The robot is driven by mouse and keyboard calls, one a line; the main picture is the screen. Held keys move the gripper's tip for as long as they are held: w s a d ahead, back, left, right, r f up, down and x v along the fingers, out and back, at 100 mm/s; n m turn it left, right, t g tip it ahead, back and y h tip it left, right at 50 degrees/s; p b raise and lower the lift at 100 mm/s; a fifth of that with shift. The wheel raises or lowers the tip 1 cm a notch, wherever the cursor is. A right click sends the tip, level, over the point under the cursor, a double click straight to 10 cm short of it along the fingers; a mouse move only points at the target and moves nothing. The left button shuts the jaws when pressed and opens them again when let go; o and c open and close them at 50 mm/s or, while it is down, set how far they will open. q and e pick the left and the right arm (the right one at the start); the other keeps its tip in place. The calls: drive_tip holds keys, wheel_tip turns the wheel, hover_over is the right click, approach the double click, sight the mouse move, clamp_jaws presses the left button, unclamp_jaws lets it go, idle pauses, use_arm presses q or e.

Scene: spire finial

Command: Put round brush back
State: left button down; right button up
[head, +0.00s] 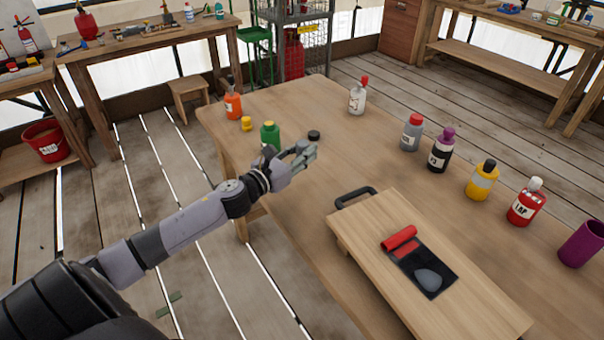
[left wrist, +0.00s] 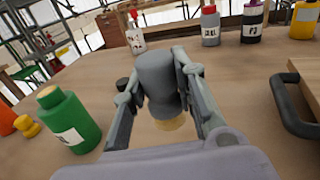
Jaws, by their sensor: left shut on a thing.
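My left gripper (head: 303,156) is above the near left part of the wooden table. In the left wrist view its two fingers (left wrist: 160,80) are shut on a stubby grey thing with a pale tan end, apparently the round brush (left wrist: 158,72). The tan end shows low between the fingers, close to the table; I cannot tell whether it touches. In the head view the held thing is mostly hidden by the gripper. A purple open cup (head: 582,244) stands at the right edge of the table. My right gripper is not in view.
A green bottle (head: 270,137) stands just left of my left gripper, and a small black lid-like thing (head: 314,136) lies behind it. Several bottles line the far side, including a grey one (head: 411,134). A board (head: 370,225) with a black handle holds a red roller (head: 399,238).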

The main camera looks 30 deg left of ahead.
use_arm(q)
drive_tip(key=shift+f, duration=1.45)
wheel_tip(320, 180, down, 3)
drive_tip(key=shift+f+b, duration=0.1)
drive_tip(key=shift+b, duration=0.5)
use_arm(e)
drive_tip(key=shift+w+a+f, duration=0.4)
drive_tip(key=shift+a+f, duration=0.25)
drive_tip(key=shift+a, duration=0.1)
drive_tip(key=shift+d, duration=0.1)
use_arm(q)
drive_tip(key=shift+f, duration=0.2)
drive_tip(key=c, duration=1.3)
unclamp_jaws()
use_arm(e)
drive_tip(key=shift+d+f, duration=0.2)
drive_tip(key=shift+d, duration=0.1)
use_arm(q)
drive_tip(key=shift+r, duration=0.1)
